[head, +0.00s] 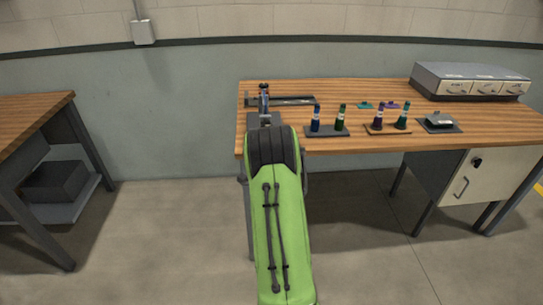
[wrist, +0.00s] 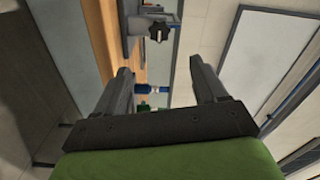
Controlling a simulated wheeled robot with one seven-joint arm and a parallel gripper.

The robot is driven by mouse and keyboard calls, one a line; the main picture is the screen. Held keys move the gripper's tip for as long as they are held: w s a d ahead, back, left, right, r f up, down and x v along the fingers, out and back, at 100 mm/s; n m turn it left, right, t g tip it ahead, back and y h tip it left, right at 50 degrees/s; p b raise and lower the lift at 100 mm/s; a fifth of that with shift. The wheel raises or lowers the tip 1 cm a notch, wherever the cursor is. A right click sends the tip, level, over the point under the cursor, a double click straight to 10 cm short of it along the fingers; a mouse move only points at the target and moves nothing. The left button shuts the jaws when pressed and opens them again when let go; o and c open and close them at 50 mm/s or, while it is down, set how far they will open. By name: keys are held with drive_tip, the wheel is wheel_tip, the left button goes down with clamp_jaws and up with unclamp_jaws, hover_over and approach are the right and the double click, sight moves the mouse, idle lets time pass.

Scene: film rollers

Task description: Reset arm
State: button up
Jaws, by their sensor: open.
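My gripper (wrist: 161,75) is open and empty in the wrist view, its two dark fingers spread apart. It is tilted so that the workbench appears sideways, along the left. Beyond the fingertips is a grey fixture with a dark knob (wrist: 158,31). A blue roller (wrist: 143,88) shows between the fingers, farther off and apart from them. In the head view my green arm reaches toward the front left of the workbench (head: 350,146); I cannot make out the fingers there.
A grey drawer unit (head: 470,80) sits at the back right. Another table (head: 34,112) stands left, with clear floor between.

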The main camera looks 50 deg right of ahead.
drive_tip(key=shift+d, duration=0.1)
idle(0.3)
drive_tip(key=w+a+r+n+y, duration=0.1)
drive_tip(key=a+r+n+y, duration=0.4)
drive_tip(key=a, duration=0.7)
drive_tip(key=w+a+r+n+y, duration=0.1)
drive_tip(key=a+r+n+y, duration=0.2)
drive_tip(key=a+r+n, duration=0.65)
drive_tip(key=s+a+f+n+g+y, duration=0.25)
drive_tip(key=s+a+n, duration=0.25)
drive_tip(key=s+a, duration=0.55)
drive_tip(key=s+a+f+n+g+y, duration=0.25)
drive_tip(key=s+a+n+g, duration=0.2)
drive_tip(key=s+a, duration=0.6)
wheel_tip(320, 180, up, 14)
drive_tip(key=s+d+p, duration=0.1)
drive_tip(key=s+p, duration=0.2)
drive_tip(key=p, duration=1.1)
drive_tip(key=shift+r+n, duration=0.15)
drive_tip(key=shift+n, duration=0.25)
